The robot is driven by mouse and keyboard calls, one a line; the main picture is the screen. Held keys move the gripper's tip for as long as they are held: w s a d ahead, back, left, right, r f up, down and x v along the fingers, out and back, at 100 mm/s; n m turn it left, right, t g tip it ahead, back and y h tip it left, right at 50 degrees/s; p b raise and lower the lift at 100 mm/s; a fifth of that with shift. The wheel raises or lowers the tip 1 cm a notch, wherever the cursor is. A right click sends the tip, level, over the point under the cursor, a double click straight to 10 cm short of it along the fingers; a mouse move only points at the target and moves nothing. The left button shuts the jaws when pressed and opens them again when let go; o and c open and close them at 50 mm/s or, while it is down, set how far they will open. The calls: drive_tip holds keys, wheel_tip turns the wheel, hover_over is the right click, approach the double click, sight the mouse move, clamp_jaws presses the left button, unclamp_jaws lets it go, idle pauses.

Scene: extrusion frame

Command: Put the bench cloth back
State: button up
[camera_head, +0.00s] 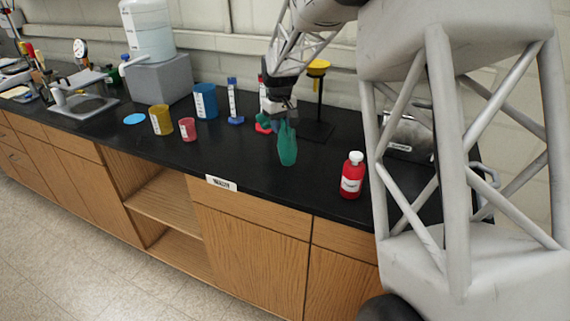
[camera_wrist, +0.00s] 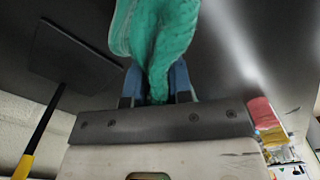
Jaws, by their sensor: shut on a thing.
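The bench cloth is green and hangs bunched from my gripper (camera_head: 283,117) over the black bench top. In the head view the cloth (camera_head: 287,146) hangs down, its lower end close to the bench surface; I cannot tell if it touches. In the wrist view the cloth (camera_wrist: 160,40) is pinched between the two blue fingers of my gripper (camera_wrist: 158,88). The gripper is shut on it.
A red bottle (camera_head: 352,175) stands to the right of the cloth. A stand with a yellow top (camera_head: 318,68) is behind it. A blue cylinder (camera_head: 235,100), red beaker (camera_head: 187,129), yellow beaker (camera_head: 160,119) and blue beaker (camera_head: 205,101) stand left. Bench between red beaker and cloth is clear.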

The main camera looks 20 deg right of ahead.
sight(289, 175)
drive_tip(key=s+f, duration=0.2)
drive_tip(key=f, duration=0.1)
drive_tip(key=shift+s+a, duration=0.1)
drive_tip(key=shift+a, duration=0.05)
drive_tip(key=s+f, duration=0.1)
drive_tip(key=s, duration=0.2)
drive_tip(key=s+a+f, duration=0.1)
drive_tip(key=s, duration=0.2)
drive_tip(key=s+f, duration=0.1)
drive_tip(key=s, duration=0.2)
drive_tip(key=shift+a+f, duration=0.15)
drive_tip(key=shift+a, duration=0.05)
drive_tip(key=shift+s+a+f, duration=0.1)
drive_tip(key=shift+s+f, duration=0.3)
drive_tip(key=shift+s, duration=0.3)
drive_tip(key=o, duration=1)
